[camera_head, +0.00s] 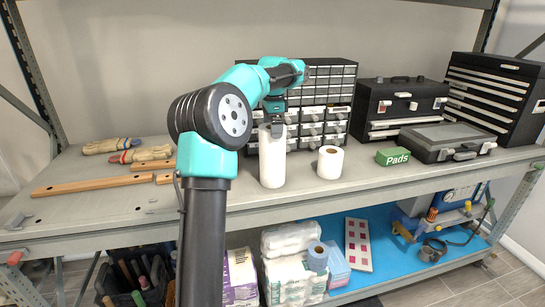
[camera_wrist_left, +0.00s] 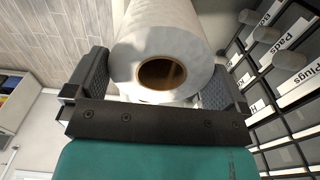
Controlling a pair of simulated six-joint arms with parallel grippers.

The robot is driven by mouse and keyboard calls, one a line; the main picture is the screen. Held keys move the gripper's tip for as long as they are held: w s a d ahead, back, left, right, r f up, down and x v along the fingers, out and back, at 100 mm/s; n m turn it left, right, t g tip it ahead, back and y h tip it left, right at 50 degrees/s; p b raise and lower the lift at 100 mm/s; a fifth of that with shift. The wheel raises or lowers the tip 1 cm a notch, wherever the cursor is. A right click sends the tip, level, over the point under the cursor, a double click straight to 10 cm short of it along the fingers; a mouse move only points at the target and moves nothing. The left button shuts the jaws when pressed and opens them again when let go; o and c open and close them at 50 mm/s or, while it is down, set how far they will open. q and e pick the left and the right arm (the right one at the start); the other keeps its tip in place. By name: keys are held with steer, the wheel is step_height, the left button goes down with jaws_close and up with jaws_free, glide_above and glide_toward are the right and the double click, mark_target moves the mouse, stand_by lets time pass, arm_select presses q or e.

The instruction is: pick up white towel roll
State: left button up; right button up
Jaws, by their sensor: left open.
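The tall white towel roll (camera_head: 272,160) stands upright on the upper shelf of the rack. My left gripper (camera_head: 274,124) is above it, pointing down at its top end. In the left wrist view the roll (camera_wrist_left: 165,35) shows end-on with its brown core hole, and the open fingers of the gripper (camera_wrist_left: 155,85) lie on either side of it. The roll is between the fingers; I cannot tell whether either finger touches it. My right gripper is in neither view.
A shorter white roll (camera_head: 330,162) stands just right of the tall one. A drawer organizer (camera_head: 325,102) is close behind. Wooden pieces (camera_head: 95,186) and gloves (camera_head: 112,146) lie left.

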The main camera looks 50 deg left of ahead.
mark_target(272, 155)
arm_select(q)
step_height(272, 155, down, 4)
steer(key=shift+r, duration=0.25)
steer(key=c, duration=1)
steer(key=shift+o, duration=0.2)
